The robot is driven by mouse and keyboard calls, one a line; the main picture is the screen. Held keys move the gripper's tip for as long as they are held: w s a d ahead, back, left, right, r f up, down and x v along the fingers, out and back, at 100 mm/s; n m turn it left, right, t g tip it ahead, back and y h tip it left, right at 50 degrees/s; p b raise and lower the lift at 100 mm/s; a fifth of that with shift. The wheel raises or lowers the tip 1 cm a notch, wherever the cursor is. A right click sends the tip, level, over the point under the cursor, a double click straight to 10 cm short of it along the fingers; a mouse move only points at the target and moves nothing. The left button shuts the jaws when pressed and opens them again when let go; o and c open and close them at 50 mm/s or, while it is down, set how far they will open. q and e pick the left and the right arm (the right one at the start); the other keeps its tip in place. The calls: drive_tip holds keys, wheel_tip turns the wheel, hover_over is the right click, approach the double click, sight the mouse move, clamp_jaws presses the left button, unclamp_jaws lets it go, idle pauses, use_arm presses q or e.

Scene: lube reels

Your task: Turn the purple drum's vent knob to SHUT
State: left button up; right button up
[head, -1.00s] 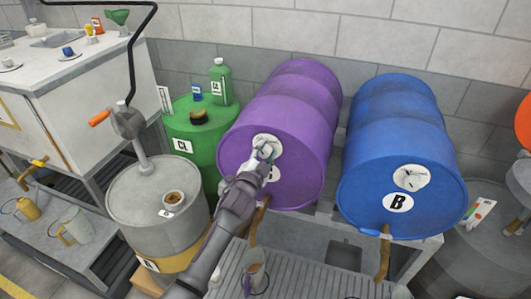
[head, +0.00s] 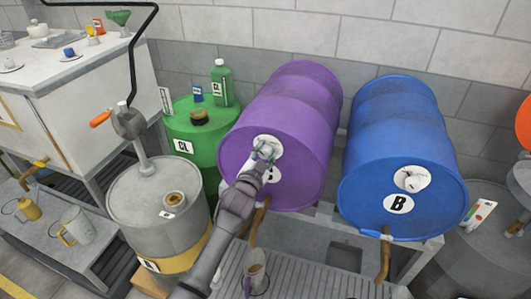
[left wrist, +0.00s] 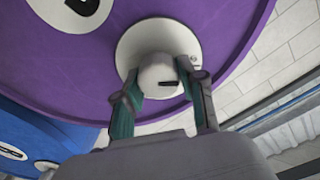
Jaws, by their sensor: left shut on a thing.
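The purple drum (head: 290,110) lies on its side on a rack, its round end facing me. Its white vent knob (left wrist: 160,76) sits on a white round plate (left wrist: 133,50) and carries a dark pointer mark near its lower right edge. My left gripper (head: 264,154) is at this knob; in the left wrist view its fingers are shut on the knob from both sides. In the head view the gripper hides most of the knob and part of the label below it. I cannot read any SHUT marking. My right gripper is in neither view.
A blue drum (head: 400,145) with its own white knob (head: 412,180) lies to the right. A green drum (head: 200,140) and a grey drum with a crank pump (head: 155,195) stand to the left. A jug (head: 254,270) stands on the grating below the purple drum.

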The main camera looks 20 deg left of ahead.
use_arm(q)
drive_tip(key=shift+f, duration=0.1)
drive_tip(key=o, duration=1.1)
drive_tip(key=shift+o, duration=0.2)
drive_tip(key=s, duration=1.2)
drive_tip(key=shift+a, duration=0.2)
